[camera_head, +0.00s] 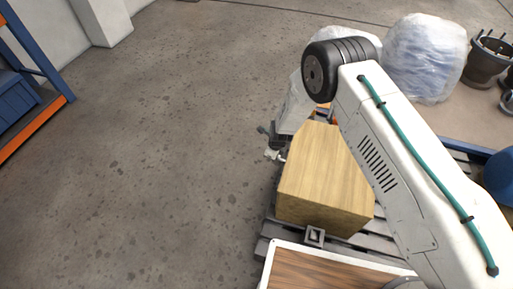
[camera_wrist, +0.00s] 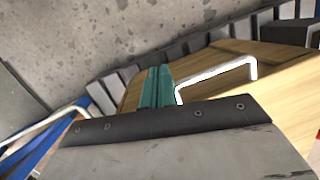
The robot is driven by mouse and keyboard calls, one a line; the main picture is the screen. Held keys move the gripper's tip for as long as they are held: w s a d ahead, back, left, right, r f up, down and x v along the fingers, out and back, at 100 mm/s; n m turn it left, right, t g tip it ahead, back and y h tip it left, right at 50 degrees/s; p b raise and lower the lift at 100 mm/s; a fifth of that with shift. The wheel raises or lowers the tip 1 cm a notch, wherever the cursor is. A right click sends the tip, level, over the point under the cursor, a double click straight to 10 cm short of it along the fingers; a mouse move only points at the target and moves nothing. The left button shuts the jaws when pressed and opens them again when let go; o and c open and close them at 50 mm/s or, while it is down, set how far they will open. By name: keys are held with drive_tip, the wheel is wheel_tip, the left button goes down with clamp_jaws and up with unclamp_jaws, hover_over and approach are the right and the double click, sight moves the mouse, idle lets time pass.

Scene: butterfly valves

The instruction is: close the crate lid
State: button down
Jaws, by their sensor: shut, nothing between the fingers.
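The wooden crate (camera_head: 325,170) stands on the pallet in the head view, left of my arm, which hides part of its right side. A broad pale wooden face points up at the head camera; I cannot tell how far the lid is open. In the wrist view a wood panel (camera_wrist: 290,85) of it fills the right, with a white bar handle (camera_wrist: 222,74) in front of it. My gripper (camera_wrist: 158,86) has teal fingers, shut and empty, just left of the handle; I cannot tell if they touch it. In the head view the gripper end (camera_head: 272,150) is small and unclear.
The dark slatted pallet (camera_head: 262,248) lies under the crate. A brown wooden panel with a white rim (camera_head: 320,270) is at the bottom. Plastic-wrapped goods (camera_head: 425,58) and a dark flanged part (camera_head: 487,58) stand at the upper right. The concrete floor at left is clear.

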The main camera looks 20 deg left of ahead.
drive_tip(key=s+a+r, duration=0.1)
drive_tip(key=a+r, duration=0.6)
drive_tip(key=a, duration=0.1)
drive_tip(key=shift+a, duration=0.4)
